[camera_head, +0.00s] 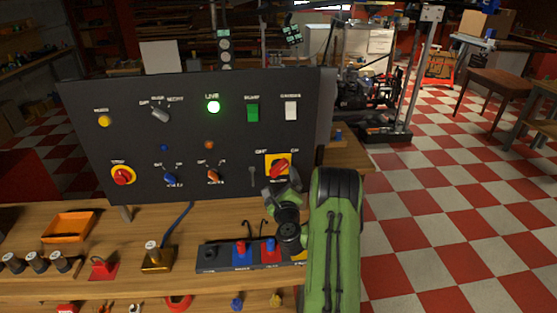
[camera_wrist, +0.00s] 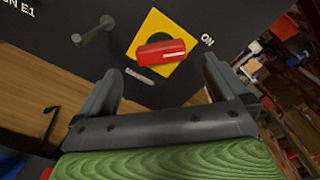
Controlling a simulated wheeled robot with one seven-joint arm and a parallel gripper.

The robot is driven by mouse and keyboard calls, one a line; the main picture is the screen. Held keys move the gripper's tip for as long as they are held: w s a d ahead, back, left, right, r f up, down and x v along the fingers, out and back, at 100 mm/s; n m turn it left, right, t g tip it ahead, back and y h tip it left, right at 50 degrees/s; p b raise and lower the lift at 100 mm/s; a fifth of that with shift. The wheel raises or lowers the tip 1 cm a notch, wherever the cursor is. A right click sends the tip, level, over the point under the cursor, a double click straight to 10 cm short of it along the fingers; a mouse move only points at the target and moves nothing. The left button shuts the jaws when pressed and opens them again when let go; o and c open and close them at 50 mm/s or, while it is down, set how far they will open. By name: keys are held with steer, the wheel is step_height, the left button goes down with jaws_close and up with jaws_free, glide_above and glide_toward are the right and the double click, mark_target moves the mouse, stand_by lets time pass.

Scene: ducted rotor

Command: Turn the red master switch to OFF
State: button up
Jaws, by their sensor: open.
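The red master switch (camera_head: 279,169) is a red knob on a yellow square plate (camera_head: 270,158) at the lower right of the black control panel. In the head view its handle is tilted, upper end to the right, towards the ON label. In the wrist view the red knob (camera_wrist: 160,50) lies nearly level on its yellow plate (camera_wrist: 150,27), with the ON label beside it on the right. My gripper (camera_wrist: 160,82) is open and empty, one finger on each side below the knob, apart from it. In the head view my arm partly hides the area below the switch.
A small grey lever (camera_wrist: 95,30) sits left of the plate. The wooden bench (camera_head: 215,286) holds several parts.

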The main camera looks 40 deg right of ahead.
mark_target(278, 170)
steer(key=p+x, duration=0.2)
steer(key=p, duration=0.1)
steer(key=p+x, duration=0.3)
steer(key=shift+w+d+r+p, duration=0.2)
steer(key=shift+r+p, duration=0.05)
steer(key=shift+p, duration=0.15)
steer(key=shift+w+d+f, duration=0.15)
steer(key=shift+w+d, duration=0.05)
steer(key=shift+w, duration=0.05)
steer(key=shift+f, duration=0.1)
steer(key=c, duration=1)
